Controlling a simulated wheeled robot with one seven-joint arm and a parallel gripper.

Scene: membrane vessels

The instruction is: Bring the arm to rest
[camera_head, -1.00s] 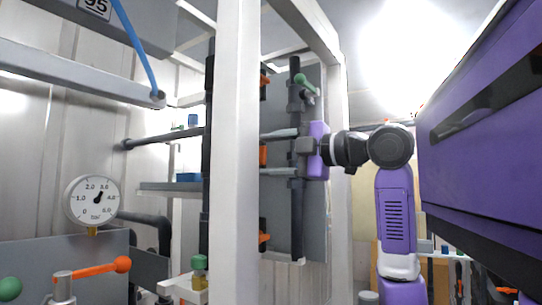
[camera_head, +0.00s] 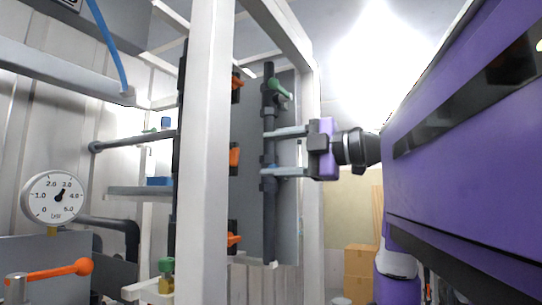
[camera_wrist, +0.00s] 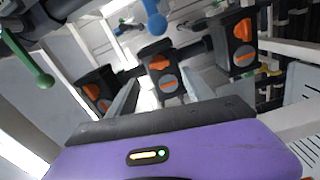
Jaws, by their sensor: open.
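My gripper (camera_head: 266,153) is in the middle of the head view, its two grey fingers apart and pointing left, with nothing seen between them. The fingertips overlap a dark vertical pipe (camera_head: 270,215) with a green-handled valve (camera_head: 279,88) in the picture; whether they touch it I cannot tell. The purple gripper body lies in front of a white frame post (camera_head: 313,230). My gripper (camera_wrist: 161,80) also shows open in the wrist view, with several dark valve bodies with orange handles (camera_wrist: 160,64) beyond the fingers.
A near white post (camera_head: 205,160) stands left of my gripper. A pressure gauge (camera_head: 52,198) and an orange-handled valve (camera_head: 60,271) are at the left. Cardboard boxes (camera_head: 360,262) stand low behind my arm.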

